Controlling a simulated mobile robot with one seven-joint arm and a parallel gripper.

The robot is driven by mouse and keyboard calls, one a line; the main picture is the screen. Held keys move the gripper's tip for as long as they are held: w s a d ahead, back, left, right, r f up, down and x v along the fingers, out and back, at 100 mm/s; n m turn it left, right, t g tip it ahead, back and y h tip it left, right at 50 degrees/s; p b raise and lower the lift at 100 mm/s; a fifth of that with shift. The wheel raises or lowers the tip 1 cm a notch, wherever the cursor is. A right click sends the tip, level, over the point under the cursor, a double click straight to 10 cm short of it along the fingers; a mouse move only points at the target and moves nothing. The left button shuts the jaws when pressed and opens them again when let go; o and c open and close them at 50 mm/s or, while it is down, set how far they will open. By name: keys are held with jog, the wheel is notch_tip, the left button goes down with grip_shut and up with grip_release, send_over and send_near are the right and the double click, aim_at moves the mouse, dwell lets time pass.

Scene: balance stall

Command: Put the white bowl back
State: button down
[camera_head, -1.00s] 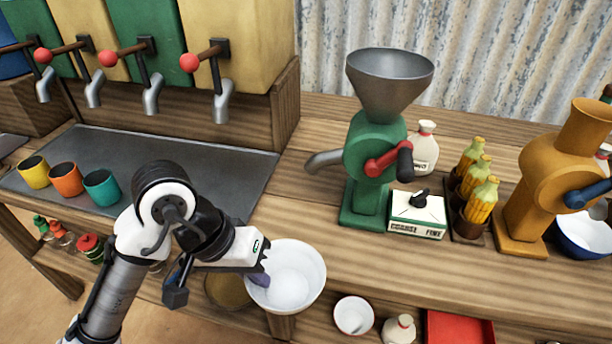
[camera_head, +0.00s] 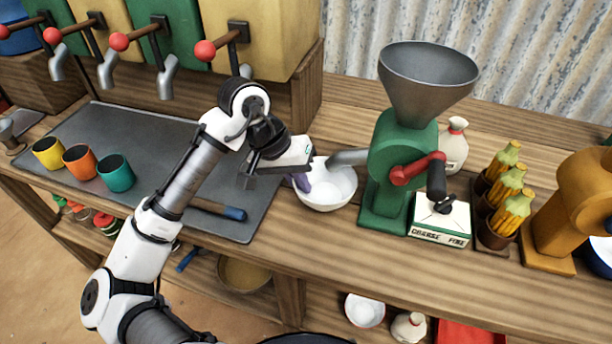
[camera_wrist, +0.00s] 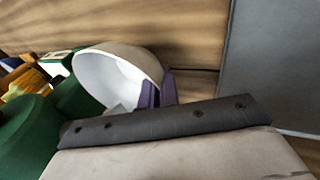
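The white bowl (camera_head: 328,190) is at the counter, left of the green grinder (camera_head: 401,160) and under the end of its grey spout (camera_head: 349,157). My gripper (camera_head: 302,182) is at the bowl's left rim, with its purple fingers on the rim. In the wrist view the bowl (camera_wrist: 118,75) is tilted in the picture, and the purple fingers (camera_wrist: 157,90) are close together around its wall. Whether the bowl's base touches the wood cannot be told.
Yellow, orange and teal cups (camera_head: 116,173) stand on the grey metal tray (camera_head: 150,135) to the left.

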jog(key=w, duration=0.1)
jog(key=w+d, duration=0.1)
jog(key=w, duration=0.1)
jog(key=shift+w, duration=0.2)
jog(key=shift+f+p, duration=0.4)
jog(key=shift+f, duration=1.4)
jog(key=shift+d+f, duration=0.1)
jog(key=shift+f, duration=0.05)
jog(key=c, duration=1.6)
grip_release()
jog(key=shift+c, duration=0.2)
jog(key=p+v, duration=0.6)
jog(key=v, duration=0.1)
jog(key=shift+r, duration=0.4)
